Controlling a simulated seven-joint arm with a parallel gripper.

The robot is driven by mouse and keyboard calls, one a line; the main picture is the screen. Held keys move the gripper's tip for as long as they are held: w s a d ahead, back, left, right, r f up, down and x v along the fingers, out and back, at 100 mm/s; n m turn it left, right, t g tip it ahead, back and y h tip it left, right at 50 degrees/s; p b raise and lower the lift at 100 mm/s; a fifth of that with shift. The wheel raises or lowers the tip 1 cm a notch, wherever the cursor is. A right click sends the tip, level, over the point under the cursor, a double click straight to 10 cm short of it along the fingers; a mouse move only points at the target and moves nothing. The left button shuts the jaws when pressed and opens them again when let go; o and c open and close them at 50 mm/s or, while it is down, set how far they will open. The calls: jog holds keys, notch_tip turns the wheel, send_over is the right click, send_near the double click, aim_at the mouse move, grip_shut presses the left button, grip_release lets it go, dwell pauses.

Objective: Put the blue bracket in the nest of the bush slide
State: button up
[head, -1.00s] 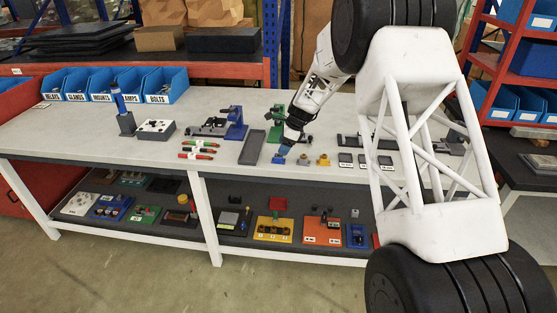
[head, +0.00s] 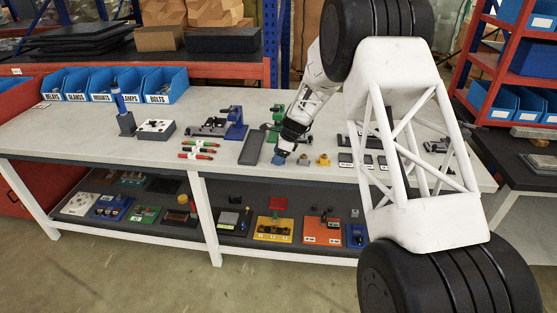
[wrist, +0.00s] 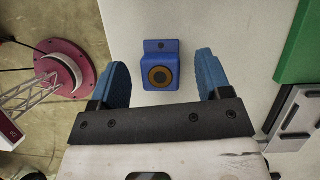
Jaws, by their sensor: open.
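The blue bracket (wrist: 160,74) lies on the white bench top in the wrist view, with a flat tab and a brown ring around a dark hole facing up. It shows small in the head view (head: 278,160). My gripper (wrist: 163,80) is open, with one blue finger on each side of the bracket and a gap to both. In the head view my gripper (head: 281,153) is low over the bench by the bracket. I cannot tell for sure which fixture is the bush slide; a blue-post fixture (head: 235,122) and a green fixture (head: 277,115) stand behind. No nest shows clearly.
A yellow part (head: 323,160) and a greyish part stand right of the bracket. A dark grey plate (head: 252,147) lies to its left, beside red-green parts (head: 197,155). In the wrist view a green block (wrist: 303,48) and a metal fixture (wrist: 292,122) lie right.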

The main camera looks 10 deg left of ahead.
dwell(0.5)
jog(key=c, duration=1.3)
jog(key=shift+r, duration=0.85)
notch_tip(320, 180, up, 2)
jog(key=shift+r, duration=0.1)
jog(key=s+d, duration=0.2)
jog(key=s, duration=0.5)
jog(key=s+d+r, duration=0.1)
jog(key=s+d, duration=0.2)
jog(key=s, duration=0.5)
jog(key=shift+s, duration=0.1)
jog(key=shift+r, duration=0.1)
